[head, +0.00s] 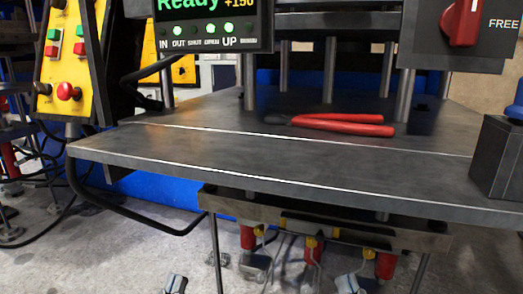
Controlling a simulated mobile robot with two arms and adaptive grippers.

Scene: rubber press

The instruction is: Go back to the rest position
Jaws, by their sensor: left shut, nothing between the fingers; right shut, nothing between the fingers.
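My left gripper (175,284) shows at the bottom edge of the head view, left of centre. Only its tip end is in the picture, and it looks shut and empty. My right gripper (348,284) shows at the bottom edge, right of centre, also shut with nothing in it. Both are low in front of the press table (240,162), apart from it and from each other. The rest of both arms is out of view.
A red-handled tool (345,124) lies on the table. A display (210,22) reading "Ready" hangs above it. A yellow button panel (68,62) stands left, a red knob (463,22) upper right, and a dark box (499,158) at the right edge. Red cylinders (385,264) sit underneath.

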